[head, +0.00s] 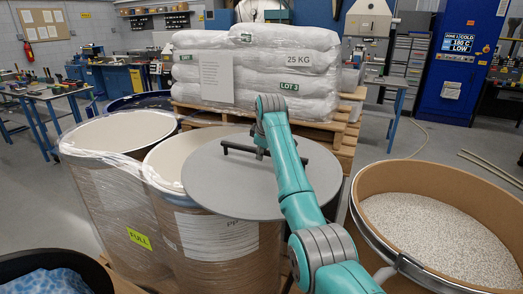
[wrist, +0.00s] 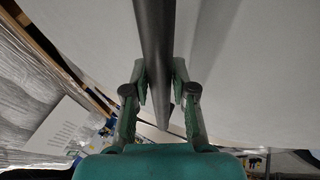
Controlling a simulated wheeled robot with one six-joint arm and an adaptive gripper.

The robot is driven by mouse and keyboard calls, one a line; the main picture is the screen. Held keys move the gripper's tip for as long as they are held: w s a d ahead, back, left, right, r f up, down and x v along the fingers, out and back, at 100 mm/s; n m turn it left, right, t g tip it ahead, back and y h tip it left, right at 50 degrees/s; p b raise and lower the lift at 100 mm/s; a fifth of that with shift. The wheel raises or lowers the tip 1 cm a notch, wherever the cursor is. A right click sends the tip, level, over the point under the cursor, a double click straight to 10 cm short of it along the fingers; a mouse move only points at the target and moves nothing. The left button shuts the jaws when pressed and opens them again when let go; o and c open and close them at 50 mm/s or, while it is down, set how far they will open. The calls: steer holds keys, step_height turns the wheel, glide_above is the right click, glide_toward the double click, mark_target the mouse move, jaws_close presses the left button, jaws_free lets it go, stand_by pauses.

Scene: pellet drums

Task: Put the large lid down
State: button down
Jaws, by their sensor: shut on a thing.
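The large lid (head: 235,190) is a flat grey disc with a dark bar handle (head: 238,149) on its top. In the head view it lies roughly level, covering the right part of a wrapped drum's mouth (head: 172,165). I cannot tell whether it touches that drum. My gripper (head: 262,153) is at the handle, partly hidden by my arm. In the wrist view my gripper (wrist: 160,95) is shut on the dark handle bar (wrist: 154,45), one finger on each side, with the pale lid surface (wrist: 240,70) behind it.
A wrapped drum with a FULL label (head: 118,200) stands at left. An open drum of pale pellets (head: 440,235) is at right. A pallet of white sacks (head: 255,65) stands behind. A dark container with blue contents (head: 45,282) is at lower left.

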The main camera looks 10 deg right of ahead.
steer(key=shift+r, duration=0.1)
steer(key=c, duration=1.4)
jaws_free()
steer(key=shift+f, duration=0.25)
steer(key=o, duration=0.4)
steer(key=shift+o, duration=0.2)
steer(key=shift+r, duration=0.1)
steer(key=v, duration=1.2)
